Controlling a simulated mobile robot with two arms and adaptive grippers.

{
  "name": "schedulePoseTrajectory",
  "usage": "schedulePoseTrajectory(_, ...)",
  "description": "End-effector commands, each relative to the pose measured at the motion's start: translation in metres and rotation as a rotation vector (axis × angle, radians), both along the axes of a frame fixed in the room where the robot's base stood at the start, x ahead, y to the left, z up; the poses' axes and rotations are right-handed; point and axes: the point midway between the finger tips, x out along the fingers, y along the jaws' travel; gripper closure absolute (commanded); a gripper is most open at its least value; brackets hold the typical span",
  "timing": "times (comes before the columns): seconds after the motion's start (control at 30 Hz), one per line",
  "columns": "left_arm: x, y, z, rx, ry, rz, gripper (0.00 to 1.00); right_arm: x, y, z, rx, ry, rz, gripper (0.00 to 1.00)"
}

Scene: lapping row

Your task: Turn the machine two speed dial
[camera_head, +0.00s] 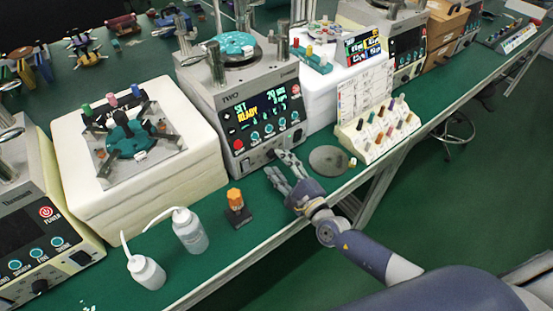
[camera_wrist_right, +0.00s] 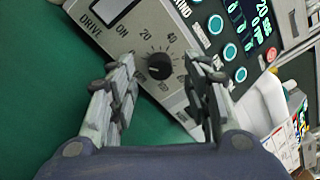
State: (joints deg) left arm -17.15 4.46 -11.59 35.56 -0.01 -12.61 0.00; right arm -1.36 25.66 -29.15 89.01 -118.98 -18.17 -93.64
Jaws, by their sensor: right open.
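Machine two (camera_head: 228,97) is a grey lapping machine with a lit display (camera_head: 262,112) reading SET and READY, standing mid-bench. Its black speed dial (camera_wrist_right: 160,66) shows in the right wrist view, ringed by printed numbers such as 20 and 40, on the light front panel. My right gripper (camera_head: 278,164) is open in front of the machine's lower front. In the wrist view its two fingers (camera_wrist_right: 158,72) lie either side of the dial with clear space between; I see no contact. In the head view the fingers largely hide the dial. My left gripper is not in view.
Two white wash bottles (camera_head: 190,232) and an orange-topped item on a dark base (camera_head: 236,204) stand left of my right gripper. A grey disc (camera_head: 328,160) and a rack of coloured pegs (camera_head: 376,136) lie to its right. The green bench edge runs below my arm.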

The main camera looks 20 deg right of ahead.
Motion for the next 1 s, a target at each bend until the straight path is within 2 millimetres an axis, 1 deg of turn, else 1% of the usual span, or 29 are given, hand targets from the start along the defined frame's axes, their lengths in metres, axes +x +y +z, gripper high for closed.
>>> schedulePoseTrajectory(0.03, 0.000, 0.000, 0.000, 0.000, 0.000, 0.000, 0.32, 0.007, 0.002, 0.000, 0.000, 0.000, 0.000, 0.55)
schedulePoseTrajectory(0.1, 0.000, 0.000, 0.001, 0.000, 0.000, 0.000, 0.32, 0.013, 0.004, 0.000, 0.001, 0.000, 0.000, 0.55)
schedulePoseTrajectory(0.2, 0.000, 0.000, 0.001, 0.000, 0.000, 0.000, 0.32, 0.019, 0.006, 0.000, 0.002, 0.001, 0.001, 0.55)
schedulePoseTrajectory(0.53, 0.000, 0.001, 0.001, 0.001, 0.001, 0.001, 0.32, 0.022, 0.006, -0.001, 0.002, 0.001, 0.001, 0.55)
schedulePoseTrajectory(0.57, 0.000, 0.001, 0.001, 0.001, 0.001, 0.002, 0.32, 0.022, 0.006, -0.001, 0.002, 0.001, 0.001, 0.60)
schedulePoseTrajectory(0.6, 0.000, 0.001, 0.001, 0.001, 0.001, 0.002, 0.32, 0.022, 0.006, -0.001, 0.002, 0.001, 0.001, 0.69)
schedulePoseTrajectory(0.67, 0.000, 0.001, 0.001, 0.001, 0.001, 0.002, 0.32, 0.022, 0.006, -0.001, 0.002, 0.001, 0.001, 0.83)
schedulePoseTrajectory(0.7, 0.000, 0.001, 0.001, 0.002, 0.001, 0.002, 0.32, 0.022, 0.006, -0.001, 0.002, 0.001, 0.001, 0.92)
schedulePoseTrajectory(0.73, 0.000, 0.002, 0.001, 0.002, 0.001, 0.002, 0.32, 0.022, 0.006, -0.001, 0.002, 0.001, 0.001, 0.98)
schedulePoseTrajectory(1.0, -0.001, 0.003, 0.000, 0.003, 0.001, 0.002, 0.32, 0.022, 0.006, -0.001, 0.009, 0.005, 0.000, 0.99)
